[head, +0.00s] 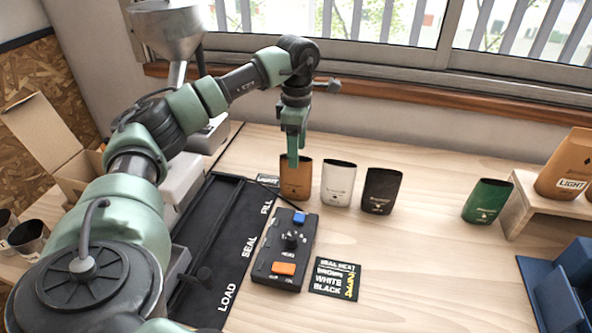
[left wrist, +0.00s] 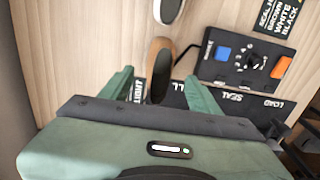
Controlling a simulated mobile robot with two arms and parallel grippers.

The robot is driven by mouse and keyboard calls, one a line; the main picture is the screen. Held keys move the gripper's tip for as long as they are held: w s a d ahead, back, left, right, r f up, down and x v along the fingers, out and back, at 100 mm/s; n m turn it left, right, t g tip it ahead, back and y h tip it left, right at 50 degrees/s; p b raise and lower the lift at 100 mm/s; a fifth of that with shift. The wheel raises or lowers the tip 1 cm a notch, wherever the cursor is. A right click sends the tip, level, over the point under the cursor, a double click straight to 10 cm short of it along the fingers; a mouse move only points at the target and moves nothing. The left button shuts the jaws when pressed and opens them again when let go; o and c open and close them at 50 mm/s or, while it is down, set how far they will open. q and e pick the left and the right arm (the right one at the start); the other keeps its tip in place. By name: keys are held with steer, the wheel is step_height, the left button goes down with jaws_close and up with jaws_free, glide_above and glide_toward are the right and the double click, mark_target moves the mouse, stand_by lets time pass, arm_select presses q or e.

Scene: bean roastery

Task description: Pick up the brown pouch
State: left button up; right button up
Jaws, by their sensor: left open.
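The brown pouch (head: 296,182) stands upright on the wooden table, at the left end of a short row of pouches. My left gripper (head: 292,150) is above it, fingers pointing down, and one finger overlaps the pouch in the head view. In the left wrist view the gripper (left wrist: 160,98) is open, its two green fingers wide apart. The brown pouch (left wrist: 159,60) shows from above with its dark open mouth, roughly in line with the gap between the fingers. I cannot tell whether a finger touches it. My right gripper is not in view.
A white pouch (head: 338,184) and a black pouch (head: 381,190) stand to the right. A green pouch (head: 486,201) is farther right. A control box (head: 284,250) and a black mat (head: 205,272) lie in front.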

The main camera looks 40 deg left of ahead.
mark_target(296, 177)
arm_select(q)
step_height(296, 177, down, 5)
steer(key=shift+s+a+f+p, duration=0.1)
steer(key=shift+p, duration=0.5)
jaws_close()
